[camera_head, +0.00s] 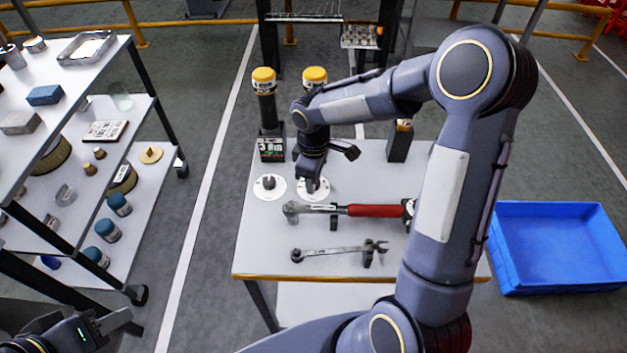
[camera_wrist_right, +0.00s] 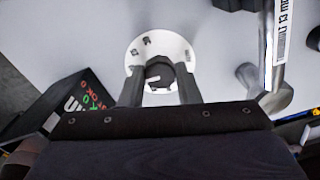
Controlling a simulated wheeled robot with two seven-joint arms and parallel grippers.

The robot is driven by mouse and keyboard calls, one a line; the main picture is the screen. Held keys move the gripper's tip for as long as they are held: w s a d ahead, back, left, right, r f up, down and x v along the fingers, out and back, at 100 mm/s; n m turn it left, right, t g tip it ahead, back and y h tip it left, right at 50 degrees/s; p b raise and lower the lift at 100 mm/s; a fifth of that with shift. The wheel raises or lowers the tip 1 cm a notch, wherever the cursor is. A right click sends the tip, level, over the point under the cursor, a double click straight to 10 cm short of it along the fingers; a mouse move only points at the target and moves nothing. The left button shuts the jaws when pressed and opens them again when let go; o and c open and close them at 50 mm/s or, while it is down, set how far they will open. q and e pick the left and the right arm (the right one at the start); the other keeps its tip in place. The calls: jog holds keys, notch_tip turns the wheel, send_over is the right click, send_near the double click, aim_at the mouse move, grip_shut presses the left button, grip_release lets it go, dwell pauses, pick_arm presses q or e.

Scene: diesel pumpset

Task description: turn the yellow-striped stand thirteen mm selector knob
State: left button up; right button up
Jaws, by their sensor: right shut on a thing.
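Two dark selector knobs sit on round white dials at the back left of the table. My right gripper (camera_head: 311,186) points down over the right-hand dial (camera_head: 312,195). In the right wrist view its fingers (camera_wrist_right: 160,88) are shut on the dark selector knob (camera_wrist_right: 158,72), with white dial around it. The left-hand knob (camera_head: 269,183) stands free beside it. Behind are dark stands with yellow caps (camera_head: 263,76), (camera_head: 315,76); I cannot make out stripes. My left gripper (camera_head: 112,322) is at the bottom left, away from the table; its jaws are unclear.
A black display box (camera_head: 271,148) stands behind the left dial. A red-handled torque wrench (camera_head: 370,210) and a metal wrench (camera_head: 330,252) lie in front on the table (camera_head: 262,255). A blue crate (camera_head: 555,245) is at right, a loaded shelf rack (camera_head: 140,215) at left.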

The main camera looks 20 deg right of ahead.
jog(key=shift+m+b, duration=0.35)
jog(key=shift+m, duration=0.75)
jog(key=o, duration=1)
jog(key=shift+r+p, duration=0.3)
jog(key=shift+r, duration=3.65)
